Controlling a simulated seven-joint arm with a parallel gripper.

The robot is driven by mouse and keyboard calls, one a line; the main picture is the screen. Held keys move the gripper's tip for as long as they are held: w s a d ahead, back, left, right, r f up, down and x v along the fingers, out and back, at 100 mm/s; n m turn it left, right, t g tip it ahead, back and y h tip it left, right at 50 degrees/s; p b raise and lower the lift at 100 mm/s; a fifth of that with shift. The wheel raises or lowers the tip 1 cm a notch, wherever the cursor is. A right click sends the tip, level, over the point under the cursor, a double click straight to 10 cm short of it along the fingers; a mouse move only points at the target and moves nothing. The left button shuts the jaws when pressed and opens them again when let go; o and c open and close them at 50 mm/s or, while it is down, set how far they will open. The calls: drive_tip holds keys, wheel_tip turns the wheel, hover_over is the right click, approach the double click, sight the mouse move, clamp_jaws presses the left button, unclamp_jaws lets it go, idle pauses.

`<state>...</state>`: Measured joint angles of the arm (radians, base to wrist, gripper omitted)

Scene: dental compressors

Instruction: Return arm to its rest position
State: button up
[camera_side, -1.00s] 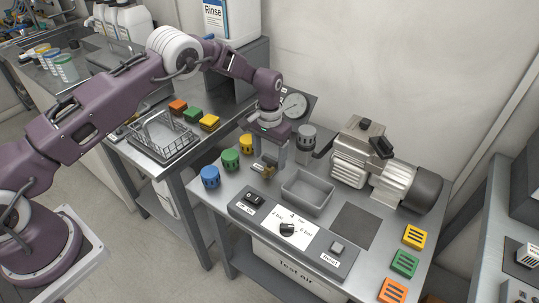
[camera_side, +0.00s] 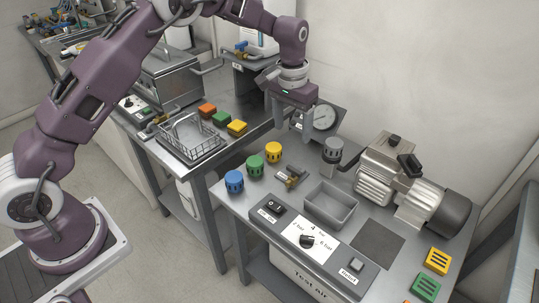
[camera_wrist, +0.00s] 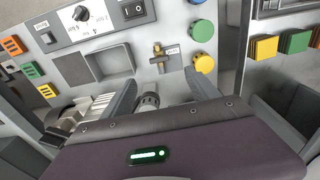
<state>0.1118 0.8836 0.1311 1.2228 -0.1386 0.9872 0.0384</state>
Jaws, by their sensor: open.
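My gripper (camera_side: 290,122) is raised above the back of the steel test bench (camera_side: 228,205), in front of the pressure gauge (camera_side: 324,117). Its two fingers are apart with nothing between them; they also show apart in the wrist view (camera_wrist: 157,88). A small brass valve fitting (camera_side: 291,178) sits on the bench below and clear of the fingers. It also shows in the wrist view (camera_wrist: 159,58), beyond the fingertips.
Blue (camera_side: 234,181), green (camera_side: 255,166) and yellow (camera_side: 273,152) round caps stand left of the fitting. A grey tray (camera_side: 331,204) and the compressor (camera_side: 400,188) are to the right. A wire basket (camera_side: 192,143) is on the left table.

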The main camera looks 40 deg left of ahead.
drive_tip(key=s+a+r+t, duration=0.2)
drive_tip(key=s+r, duration=1.2)
drive_tip(key=r, duration=0.4)
drive_tip(key=s+t, duration=0.3)
drive_tip(key=s, duration=2)
drive_tip(key=shift+a, duration=0.4)
